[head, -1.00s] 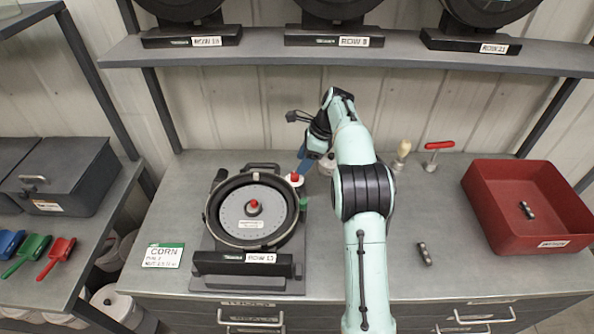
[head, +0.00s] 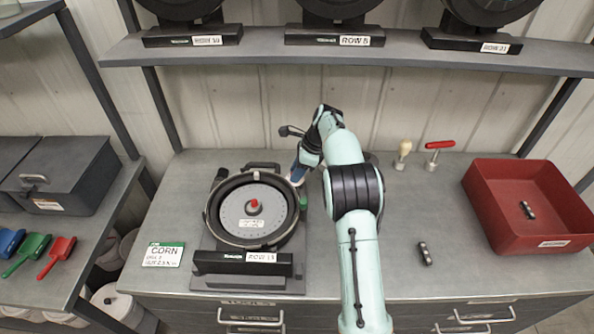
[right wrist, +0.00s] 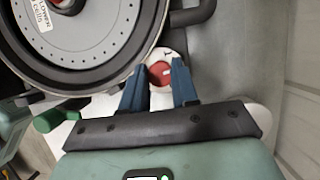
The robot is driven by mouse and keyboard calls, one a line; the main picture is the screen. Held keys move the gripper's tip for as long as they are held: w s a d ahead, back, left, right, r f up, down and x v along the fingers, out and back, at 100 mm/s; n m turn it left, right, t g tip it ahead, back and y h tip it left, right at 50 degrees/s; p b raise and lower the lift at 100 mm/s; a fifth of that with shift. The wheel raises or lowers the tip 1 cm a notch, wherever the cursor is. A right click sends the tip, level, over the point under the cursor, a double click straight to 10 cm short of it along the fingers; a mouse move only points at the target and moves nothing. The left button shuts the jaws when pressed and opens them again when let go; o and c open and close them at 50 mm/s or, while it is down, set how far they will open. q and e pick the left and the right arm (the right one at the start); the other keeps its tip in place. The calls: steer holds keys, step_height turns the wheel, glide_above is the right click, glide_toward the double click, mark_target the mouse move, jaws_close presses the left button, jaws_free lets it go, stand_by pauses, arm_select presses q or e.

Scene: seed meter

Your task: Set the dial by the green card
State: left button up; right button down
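The green card (head: 163,255), headed CORN, lies flat left of the seed meter (head: 248,262) labelled as a row unit; its smaller print is unreadable. The meter's round grey plate (head: 236,212) has a red centre knob. In the right wrist view, a small white dial with a red knob (right wrist: 160,73) sits beside the meter's black rim. My right gripper (head: 298,176) covers it in the head view. Its blue fingers (right wrist: 159,88) are apart, on either side of the red knob; contact cannot be told. My left gripper is not in view.
A green lever (right wrist: 56,120) is beside the meter. A red tray (head: 520,235) stands at right, with a dark metal piece (head: 425,254) left of it. A wooden-handled tool (head: 402,154) and red T-handle (head: 438,146) stand behind.

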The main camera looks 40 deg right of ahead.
steer(key=shift+w+n+g+y, duration=0.1)
steer(key=shift+n+g+y, duration=0.3)
steer(key=shift+n, duration=1.1)
steer(key=c, duration=0.8)
jaws_free()
steer(key=shift+c, duration=0.2)
steer(key=v, duration=0.7)
steer(key=shift+r, duration=0.25)
